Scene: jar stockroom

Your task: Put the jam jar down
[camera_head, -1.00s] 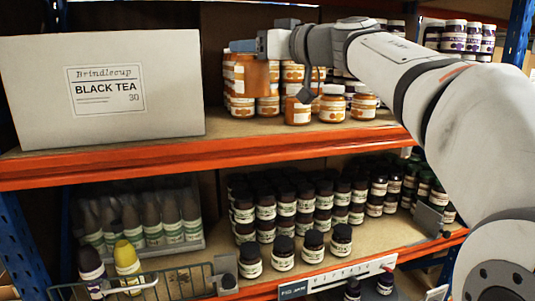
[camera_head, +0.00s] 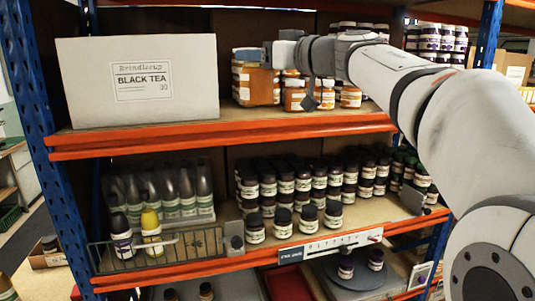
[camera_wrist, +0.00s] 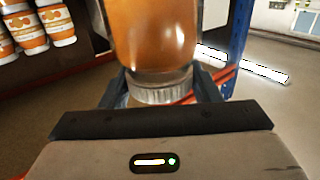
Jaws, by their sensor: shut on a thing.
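The jam jar (camera_head: 257,87) is a clear jar with orange contents. It also shows in the wrist view (camera_wrist: 152,38), with its lid end towards the camera. My gripper (camera_head: 258,54) is shut on it at the lid end, with a finger on each side in the wrist view (camera_wrist: 160,92). In the head view the jar hangs upright below my gripper, in front of the upper shelf's orange jars. I cannot tell whether its base touches the shelf (camera_head: 215,130).
A large Black Tea box (camera_head: 180,80) stands left of the held jar on the upper shelf. Orange-labelled jars (camera_head: 294,95) stand close on the right. The lower shelf holds many dark jars (camera_head: 305,180), bottles (camera_head: 170,195) and a wire basket (camera_head: 195,245).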

